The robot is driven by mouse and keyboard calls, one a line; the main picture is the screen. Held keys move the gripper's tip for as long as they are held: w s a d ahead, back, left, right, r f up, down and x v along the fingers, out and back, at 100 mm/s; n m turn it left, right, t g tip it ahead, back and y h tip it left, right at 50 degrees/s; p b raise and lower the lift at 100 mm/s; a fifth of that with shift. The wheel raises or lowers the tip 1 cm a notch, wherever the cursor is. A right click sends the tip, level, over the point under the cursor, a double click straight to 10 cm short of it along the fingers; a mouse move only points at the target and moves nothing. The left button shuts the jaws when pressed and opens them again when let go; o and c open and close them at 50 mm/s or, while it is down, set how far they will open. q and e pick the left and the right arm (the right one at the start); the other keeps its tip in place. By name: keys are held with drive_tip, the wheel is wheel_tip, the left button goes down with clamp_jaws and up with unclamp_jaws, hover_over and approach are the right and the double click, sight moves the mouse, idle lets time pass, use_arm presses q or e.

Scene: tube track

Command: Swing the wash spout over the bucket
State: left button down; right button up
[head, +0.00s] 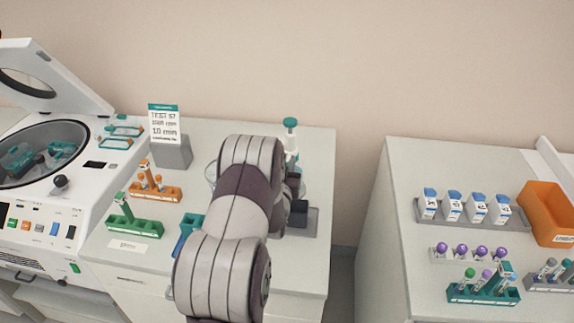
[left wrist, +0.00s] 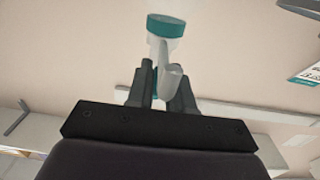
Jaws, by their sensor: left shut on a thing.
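The wash bottle (head: 290,124) has a teal cap and a pale body. It stands at the back of the middle bench, its lower part hidden by my left arm. In the left wrist view its teal cap (left wrist: 165,26) is above my left gripper (left wrist: 163,88), whose fingers are shut on a pale, translucent part that looks like the wash spout (left wrist: 171,80). In the head view the fingers are hidden behind my arm. A clear round vessel (head: 210,173), possibly the bucket, shows only in part left of my arm. My right gripper is not in view.
An open centrifuge (head: 95,195) stands at left. An orange rack (head: 155,191), a green rack (head: 134,226) and a sign (head: 165,125) are on the middle bench. The right bench holds tube racks and an orange bin (head: 547,212). A gap separates the benches.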

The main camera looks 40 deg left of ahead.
use_arm(q)
drive_tip(key=shift+a+r, duration=0.1)
drive_tip(key=shift+r, duration=0.15)
drive_tip(key=c, duration=1.1)
unclamp_jaws()
drive_tip(key=shift+f, duration=0.15)
drive_tip(key=b+v, duration=0.3)
drive_tip(key=v, duration=0.9)
drive_tip(key=shift+s+f, duration=0.1)
drive_tip(key=shift+s, duration=0.15)
